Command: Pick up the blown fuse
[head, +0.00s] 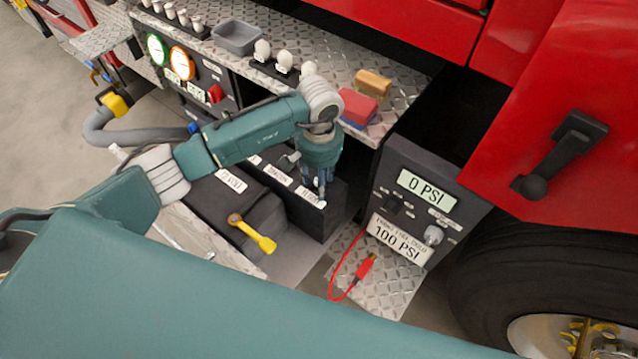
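My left gripper (318,192) points down over the right end of a black box (318,222) with white labels on its top. The fingertips are at or just above that end, by the rightmost label. The fingers look close together, and I cannot tell whether they hold anything. I cannot make out the blown fuse. The gripper and arm hide part of the box top. My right gripper is not in view.
A yellow-handled lever (255,238) stands left of the box. Right of it is a pump panel (425,190) reading 0 PSI, with a red cable (362,268) below. The tread-plate shelf (330,72) above holds bulbs, a grey tray (238,38) and coloured blocks (358,106).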

